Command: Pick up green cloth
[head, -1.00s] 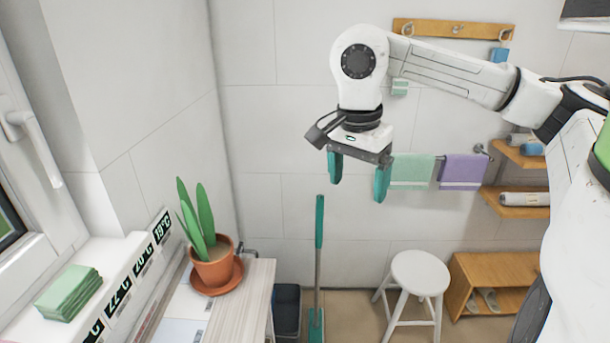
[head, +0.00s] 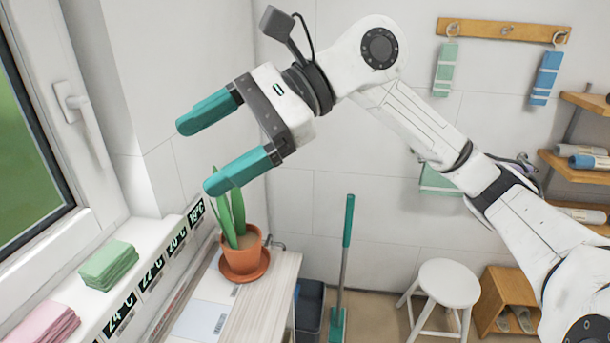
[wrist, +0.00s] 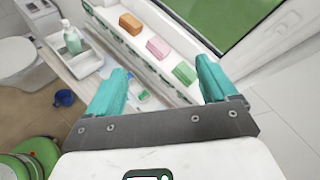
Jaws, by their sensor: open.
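A folded green cloth (head: 110,265) lies on the white windowsill ledge in the head view, behind the 22°C label. It also shows in the wrist view (wrist: 184,72), beyond my fingertips and between them, nearer the right one. My gripper (head: 195,155) is open and empty, with teal fingers pointing left toward the window, above the ledge and apart from the cloth. In the wrist view my gripper (wrist: 166,78) has its fingers wide apart.
A pink folded cloth (head: 42,325) lies beside the green one, and an orange one (wrist: 130,24) is farther along the ledge. A potted plant (head: 240,255) stands on the counter below my gripper. The window frame (head: 75,110) borders the ledge.

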